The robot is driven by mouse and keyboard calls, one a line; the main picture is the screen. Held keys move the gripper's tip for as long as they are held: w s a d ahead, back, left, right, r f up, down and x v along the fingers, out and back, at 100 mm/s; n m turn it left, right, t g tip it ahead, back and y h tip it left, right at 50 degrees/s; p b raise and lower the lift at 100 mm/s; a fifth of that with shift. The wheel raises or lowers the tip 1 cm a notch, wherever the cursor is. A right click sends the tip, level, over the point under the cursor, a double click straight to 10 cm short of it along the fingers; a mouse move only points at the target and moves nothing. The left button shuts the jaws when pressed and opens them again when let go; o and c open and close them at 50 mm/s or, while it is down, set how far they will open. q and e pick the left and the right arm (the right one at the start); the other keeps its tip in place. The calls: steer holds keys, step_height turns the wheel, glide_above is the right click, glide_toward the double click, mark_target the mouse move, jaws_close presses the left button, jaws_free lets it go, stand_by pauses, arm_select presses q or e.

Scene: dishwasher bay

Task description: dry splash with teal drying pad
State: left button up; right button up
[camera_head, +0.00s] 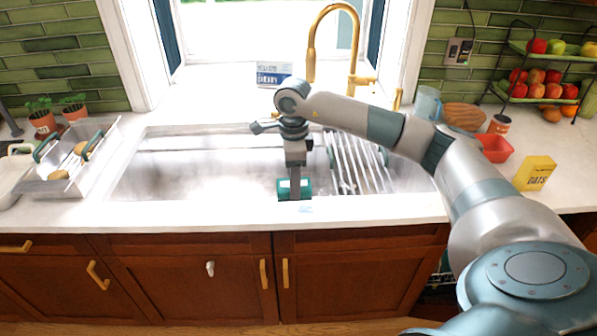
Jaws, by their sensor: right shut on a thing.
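A teal drying pad (284,189) is held in my right gripper (295,190), just inside the sink's front edge or over its rim; I cannot tell which. My right arm reaches in from the right and the gripper points down, shut on the pad. A small pale blue splash (306,210) lies on the white front counter strip, just in front of the gripper and slightly right. The pad and splash look apart. My left gripper is out of view.
The wide sink (180,180) has a roll-up rack (358,165) on its right side. A gold faucet (312,45) stands behind. A dish rack (62,175) is at left. A red bowl (495,148) and a yellow oats box (534,174) are at right.

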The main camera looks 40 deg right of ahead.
steer(key=shift+w+d+m, duration=0.2)
steer(key=shift+d+m, duration=0.7)
